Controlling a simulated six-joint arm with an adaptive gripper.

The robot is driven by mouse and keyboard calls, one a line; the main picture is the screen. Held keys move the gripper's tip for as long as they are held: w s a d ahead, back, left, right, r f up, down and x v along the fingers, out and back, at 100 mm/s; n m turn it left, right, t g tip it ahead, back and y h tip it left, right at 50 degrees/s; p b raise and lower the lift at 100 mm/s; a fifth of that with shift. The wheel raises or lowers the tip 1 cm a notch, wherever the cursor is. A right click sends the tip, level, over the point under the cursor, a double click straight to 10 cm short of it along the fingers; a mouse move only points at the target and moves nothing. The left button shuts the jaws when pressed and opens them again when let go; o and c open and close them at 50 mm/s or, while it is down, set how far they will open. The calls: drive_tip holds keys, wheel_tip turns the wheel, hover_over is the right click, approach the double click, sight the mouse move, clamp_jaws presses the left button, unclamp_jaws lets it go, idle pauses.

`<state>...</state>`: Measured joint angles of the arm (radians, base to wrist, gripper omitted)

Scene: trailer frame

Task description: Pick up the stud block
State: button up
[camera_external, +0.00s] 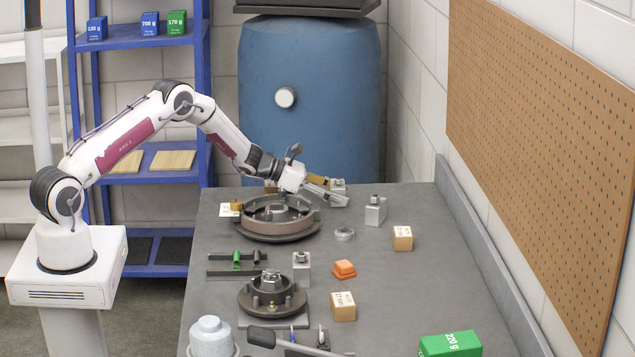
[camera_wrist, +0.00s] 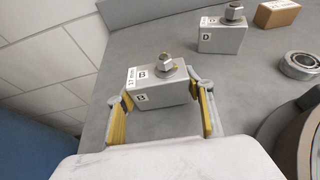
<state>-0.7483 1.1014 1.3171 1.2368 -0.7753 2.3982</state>
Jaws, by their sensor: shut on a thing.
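A grey stud block marked B (camera_wrist: 155,88), with a nut and stud on top, sits upright between the yellow-lined fingers of my gripper (camera_wrist: 163,103). The fingers are shut on its two sides. In the external view my gripper (camera_external: 326,192) is at the far end of the table, and the block B (camera_external: 338,185) shows partly behind the fingers. I cannot tell whether its base touches the table. A similar grey stud block marked D (camera_wrist: 221,39) stands apart; it also shows in the external view (camera_external: 375,212). Another grey stud block (camera_external: 301,267) stands nearer the camera.
A large drum (camera_external: 277,228) lies just left of and below my gripper. A bearing ring (camera_external: 344,234), a cardboard box (camera_external: 402,239), an orange block (camera_external: 344,268) and a hub assembly (camera_external: 270,297) stand on the grey table (camera_external: 425,290). A pegboard wall (camera_external: 545,130) rises on the right.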

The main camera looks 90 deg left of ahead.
drive_tip(key=shift+r, duration=4.9)
drive_tip(key=shift+r, duration=0.6)
wheel_tip(320, 180, up, 17)
drive_tip(key=w+d+n+y, duration=0.1)
drive_tip(key=w+d, duration=0.4)
drive_tip(key=d, duration=0.4)
drive_tip(key=w+d+n+y, duration=0.2)
drive_tip(key=w+d, duration=0.3)
drive_tip(key=d, duration=0.5)
drive_tip(key=s+d+n+y, duration=0.2)
drive_tip(key=d+y, duration=0.1)
drive_tip(key=d, duration=1.8)
wheel_tip(320, 180, down, 18)
drive_tip(key=shift+g, duration=0.4)
